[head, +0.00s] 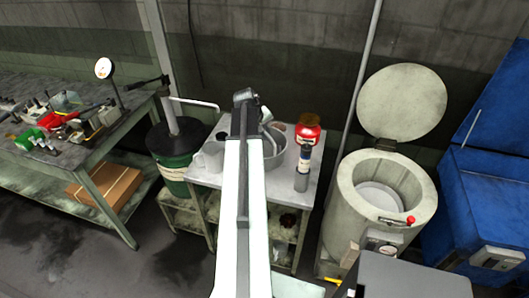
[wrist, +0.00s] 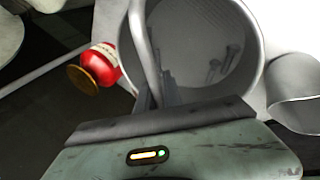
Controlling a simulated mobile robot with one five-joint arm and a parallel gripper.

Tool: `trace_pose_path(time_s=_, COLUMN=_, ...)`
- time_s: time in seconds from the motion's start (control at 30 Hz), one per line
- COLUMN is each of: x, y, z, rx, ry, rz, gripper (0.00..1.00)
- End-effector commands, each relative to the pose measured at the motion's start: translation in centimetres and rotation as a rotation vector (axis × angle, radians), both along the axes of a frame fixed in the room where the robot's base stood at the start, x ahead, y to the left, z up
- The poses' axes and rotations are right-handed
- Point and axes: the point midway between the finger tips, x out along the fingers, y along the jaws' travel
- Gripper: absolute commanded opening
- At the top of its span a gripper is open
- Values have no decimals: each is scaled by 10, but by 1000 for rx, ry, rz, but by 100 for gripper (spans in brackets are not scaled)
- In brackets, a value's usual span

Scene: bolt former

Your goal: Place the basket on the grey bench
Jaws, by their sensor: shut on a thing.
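The basket is a round grey metal pan with an arched handle; in the head view the basket (head: 274,158) is partly hidden behind my arm, over the small pale table. In the wrist view the basket (wrist: 195,40) fills the upper middle, with a few bolts inside. My gripper (wrist: 155,95) is shut on its handle; in the head view my gripper (head: 262,118) is above the basket. I cannot tell whether the basket touches the tabletop. A long grey bench (head: 125,108) stands at the left, with tools on it.
The small pale table (head: 308,195) also holds a mug (head: 212,157), a red canister (head: 308,128) and a dark-topped cylinder (head: 303,170). A green bin (head: 175,160) stands between table and bench. A round open-lidded machine (head: 385,190) and blue cabinet (head: 490,205) are right.

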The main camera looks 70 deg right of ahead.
Motion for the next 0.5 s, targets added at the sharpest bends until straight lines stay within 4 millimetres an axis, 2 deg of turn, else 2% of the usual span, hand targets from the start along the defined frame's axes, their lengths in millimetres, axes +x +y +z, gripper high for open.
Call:
trace_pose_path(time_s=0.03, x=0, y=0, z=-10, rx=-1, ry=1, rz=0, gripper=0)
trace_pose_path(time_s=0.17, x=0, y=0, z=-8, rx=-1, ry=1, rz=0, gripper=0)
trace_pose_path(time_s=0.4, x=-1, y=0, z=-46, rx=-1, ry=1, rz=0, gripper=0)
trace_pose_path(time_s=0.5, x=-1, y=0, z=-45, rx=-1, ry=1, rz=0, gripper=0)
